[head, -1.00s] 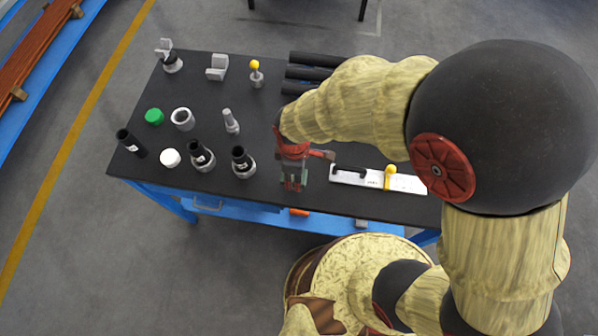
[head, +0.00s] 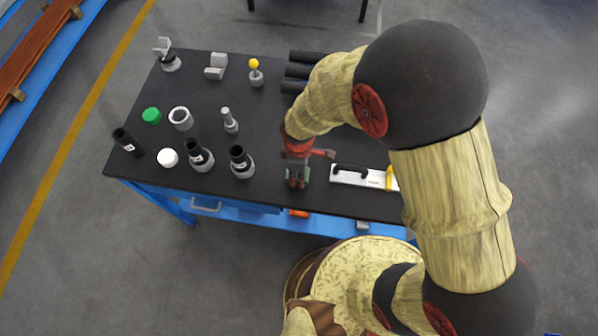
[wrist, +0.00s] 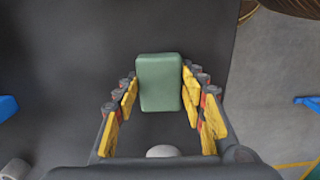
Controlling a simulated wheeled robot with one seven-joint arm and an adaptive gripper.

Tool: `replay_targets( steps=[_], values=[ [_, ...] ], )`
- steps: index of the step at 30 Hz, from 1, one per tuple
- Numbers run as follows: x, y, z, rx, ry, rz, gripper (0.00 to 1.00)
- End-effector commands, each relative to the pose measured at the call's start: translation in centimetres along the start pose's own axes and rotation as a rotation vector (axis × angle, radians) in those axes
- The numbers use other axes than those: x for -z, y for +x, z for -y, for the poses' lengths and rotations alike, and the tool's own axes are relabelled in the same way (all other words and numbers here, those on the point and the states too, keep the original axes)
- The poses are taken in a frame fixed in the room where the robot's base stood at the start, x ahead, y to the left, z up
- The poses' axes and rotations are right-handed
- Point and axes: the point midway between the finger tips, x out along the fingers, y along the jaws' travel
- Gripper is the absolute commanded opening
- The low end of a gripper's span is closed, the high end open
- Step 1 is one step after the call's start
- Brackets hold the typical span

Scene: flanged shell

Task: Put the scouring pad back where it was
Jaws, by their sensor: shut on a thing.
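The scouring pad is a green block (wrist: 159,83) in the wrist view, held between the yellow-lined fingers of my gripper (wrist: 158,92). In the head view my gripper (head: 297,180) points down over the front part of the black tabletop (head: 265,115), near its front edge. A bit of green shows at the fingers there, but the pad is mostly hidden. I cannot tell whether the pad touches the tabletop.
To the left stand black-topped fittings (head: 241,162), a white cap (head: 167,158), a green cap (head: 151,116) and a grey ring (head: 181,118). A white plate with a black handle (head: 352,175) lies close to the right. Black tubes (head: 308,72) lie behind.

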Motion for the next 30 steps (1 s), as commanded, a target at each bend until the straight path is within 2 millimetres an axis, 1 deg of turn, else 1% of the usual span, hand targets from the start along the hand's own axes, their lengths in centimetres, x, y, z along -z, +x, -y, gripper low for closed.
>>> replay_targets(
  steps=[4,5,14,24,28,30],
  values=[
    [0.0,0.4,0.0,0.001,0.000,0.000,0.17],
    [0.0,0.4,0.0,0.000,0.000,0.000,0.41],
    [0.0,0.3,0.0,0.000,0.000,0.000,0.58],
    [0.0,0.1,0.0,0.000,0.000,0.000,0.59],
    [0.0,-1.1,0.0,-0.001,0.000,0.000,0.59],
    [0.1,-2.3,-0.1,-0.003,0.000,-0.002,0.59]
  ],
)
